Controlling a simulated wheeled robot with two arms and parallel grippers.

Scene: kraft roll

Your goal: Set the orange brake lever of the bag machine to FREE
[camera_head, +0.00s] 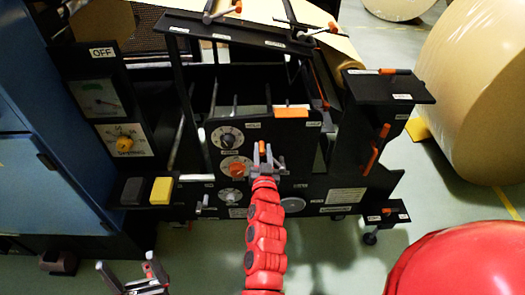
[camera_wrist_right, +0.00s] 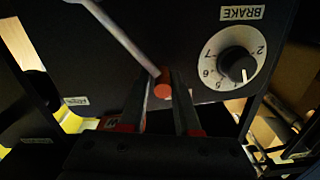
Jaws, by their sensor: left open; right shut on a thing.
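The bag machine (camera_head: 300,187) is a black frame with a front panel. My right gripper (camera_head: 263,158) is at this panel, its fingers on either side of an orange lever end (camera_head: 262,146). In the right wrist view the right gripper (camera_wrist_right: 161,105) is shut on this round orange end (camera_wrist_right: 162,88), and a grey rod (camera_wrist_right: 125,38) runs from it to the upper left. A white dial (camera_wrist_right: 234,66) labelled BRAKE (camera_wrist_right: 242,13) is beside it, upside down. No FREE mark is readable. My left gripper (camera_head: 130,272) is open and empty, low at the left, away from the panel.
Several dials are left of the right gripper, one an orange knob (camera_head: 235,167). Another orange lever (camera_head: 375,150) is on the right. A blue cabinet (camera_head: 40,185) stands left, a large kraft roll (camera_head: 478,85) right. A red rounded object (camera_head: 460,265) fills the lower right.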

